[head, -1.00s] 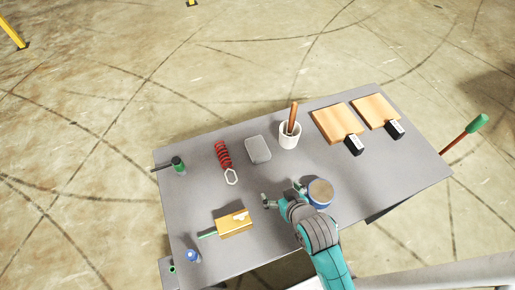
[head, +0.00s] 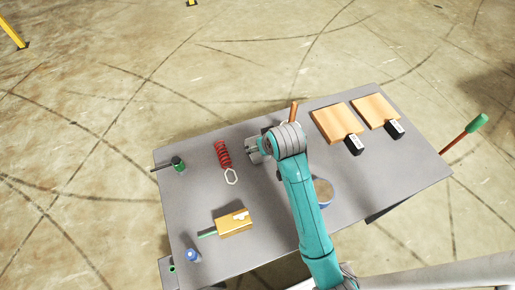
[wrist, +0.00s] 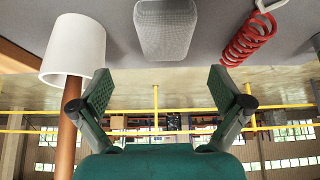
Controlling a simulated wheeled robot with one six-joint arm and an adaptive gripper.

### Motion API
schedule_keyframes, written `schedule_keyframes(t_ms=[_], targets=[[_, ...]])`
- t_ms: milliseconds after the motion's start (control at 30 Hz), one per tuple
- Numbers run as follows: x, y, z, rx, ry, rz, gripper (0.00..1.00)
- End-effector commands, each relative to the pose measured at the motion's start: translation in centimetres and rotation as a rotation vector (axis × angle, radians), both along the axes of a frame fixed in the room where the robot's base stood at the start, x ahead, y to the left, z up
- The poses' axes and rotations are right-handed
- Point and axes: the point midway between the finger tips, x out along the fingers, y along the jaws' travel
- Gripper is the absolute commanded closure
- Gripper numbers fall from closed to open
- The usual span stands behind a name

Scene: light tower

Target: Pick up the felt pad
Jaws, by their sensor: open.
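The felt pad (wrist: 166,30) is a grey, rounded block at the top middle of the wrist view, on the grey table. My gripper (wrist: 160,80) is open, with its two green-padded fingers spread wide and nothing between them. The pad lies ahead of the fingertips, roughly centred between them, and I see no contact.
A white cup (wrist: 74,47) with a brown handle stands close on the left in the wrist view. A red coil (head: 222,153) lies left of my gripper in the head view. Wooden boards (head: 336,123) lie to the right. A yellow block (head: 233,223) lies at the front left.

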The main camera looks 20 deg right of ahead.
Motion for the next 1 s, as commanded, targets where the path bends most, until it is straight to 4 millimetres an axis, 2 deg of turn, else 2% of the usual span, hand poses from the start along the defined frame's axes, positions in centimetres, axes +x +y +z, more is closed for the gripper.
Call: schedule_keyframes(t_ms=[100,333,633,967,1000], targets=[[0.8,0.0,-1.2,0.0,0.0,0.0,0.0],[1.5,0.2,-2.5,-0.001,-0.001,0.001,0.0],[3.3,0.7,-5.8,0.0,-0.001,0.0,0.0],[3.7,0.7,-6.3,0.0,-0.002,0.0,0.0],[3.7,0.7,-6.3,0.0,-0.002,0.0,0.1]])
